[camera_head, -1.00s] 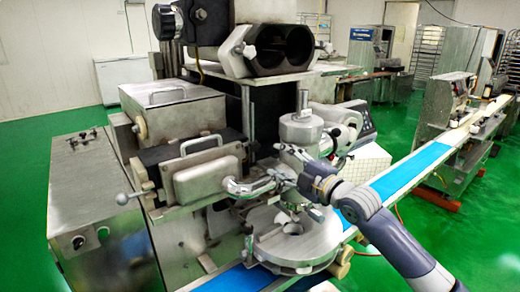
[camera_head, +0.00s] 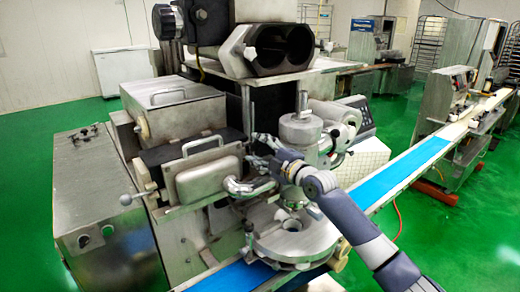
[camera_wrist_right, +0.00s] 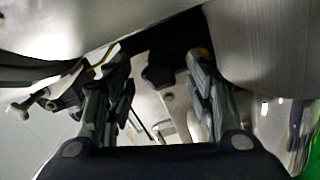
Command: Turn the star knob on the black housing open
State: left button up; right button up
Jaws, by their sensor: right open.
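A dark star knob (camera_wrist_right: 160,74) shows in the right wrist view, between the two fingers of my right gripper and beyond their tips. The fingers are spread apart with nothing between them. In the head view my right gripper (camera_head: 256,150) is at the right end of the black housing (camera_head: 172,155), beside the steel cover (camera_head: 208,178) with its bar handle. I cannot make out the knob in the head view; the gripper and dark surroundings are in the way. Contact with the knob is not visible. My left gripper is out of view.
A bent steel pipe (camera_head: 245,186) runs just below my right gripper. An upright steel cylinder (camera_head: 300,128) stands close on its right, over a round steel plate (camera_head: 292,240). A twin-bore block (camera_head: 238,50) sits above. A blue conveyor belt (camera_head: 405,175) lies at right.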

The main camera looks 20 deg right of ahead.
jog(key=shift+c, duration=0.5)
jog(key=c, duration=1)
jog(key=shift+o, duration=0.2)
jog(key=shift+m, duration=0.3)
jog(key=shift+f+m+b, duration=0.1)
jog(key=shift+m+b, duration=0.55)
jog(key=shift+m, duration=0.55)
jog(key=m, duration=0.2)
jog(key=shift+m, duration=0.4)
jog(key=m, duration=1.1)
jog(key=shift+m, duration=0.3)
